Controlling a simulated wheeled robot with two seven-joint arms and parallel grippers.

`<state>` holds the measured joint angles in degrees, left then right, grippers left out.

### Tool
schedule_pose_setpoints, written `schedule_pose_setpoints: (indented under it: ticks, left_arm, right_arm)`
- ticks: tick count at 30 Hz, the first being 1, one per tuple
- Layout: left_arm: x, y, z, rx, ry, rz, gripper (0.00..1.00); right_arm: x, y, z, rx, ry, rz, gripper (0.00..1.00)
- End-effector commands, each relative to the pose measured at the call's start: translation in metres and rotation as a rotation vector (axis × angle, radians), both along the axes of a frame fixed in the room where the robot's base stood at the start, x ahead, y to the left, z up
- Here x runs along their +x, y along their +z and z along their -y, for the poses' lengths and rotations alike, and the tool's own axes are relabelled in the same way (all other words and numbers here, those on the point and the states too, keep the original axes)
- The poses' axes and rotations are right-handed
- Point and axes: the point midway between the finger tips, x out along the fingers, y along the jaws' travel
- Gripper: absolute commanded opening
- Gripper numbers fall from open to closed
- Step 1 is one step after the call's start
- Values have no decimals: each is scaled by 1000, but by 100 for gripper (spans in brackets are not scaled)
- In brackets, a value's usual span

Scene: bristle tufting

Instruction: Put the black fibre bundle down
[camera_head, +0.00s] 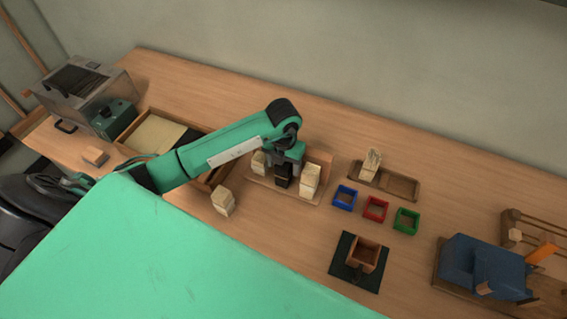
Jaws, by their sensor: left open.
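The black fibre bundle (281,182) stands on a wooden board (257,194), between two pale bundles (310,178) (259,162). My left arm comes in from the left and bends down over the board. My left gripper (284,170) is open, right above the black bundle and around or touching its top; I cannot tell which. The arm's wrist hides part of the bundle's upper end. My right gripper is not in view.
Another pale bundle (222,202) stands on the table left of the board. A wooden tray (401,186) holds a bundle (371,161). Blue (344,189), red (385,216) and green (416,229) bins stand in front. A wooden box (375,259) sits on a dark mat (341,267). A blue device (465,287) is at right.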

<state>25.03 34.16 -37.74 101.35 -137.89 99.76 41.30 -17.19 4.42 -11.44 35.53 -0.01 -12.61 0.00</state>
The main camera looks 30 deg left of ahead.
Motion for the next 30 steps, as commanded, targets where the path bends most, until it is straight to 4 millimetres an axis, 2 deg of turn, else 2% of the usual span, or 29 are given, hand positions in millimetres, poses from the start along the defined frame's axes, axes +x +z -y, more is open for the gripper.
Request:
schedule_pose_setpoints:
  ticks: [5,7,21,25,30]
  left_arm:
    - [0,4,0,-1,0,0,63]
    - [1,9,0,-1,-1,4,63]
    - [1,102,0,0,-1,4,63]
    - [0,116,0,0,0,2,63]
    - [0,123,0,0,0,1,63]
  right_arm:
    - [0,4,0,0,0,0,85]
    - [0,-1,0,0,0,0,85]
    - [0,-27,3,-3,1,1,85]
    - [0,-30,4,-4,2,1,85]
    - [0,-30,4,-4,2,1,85]
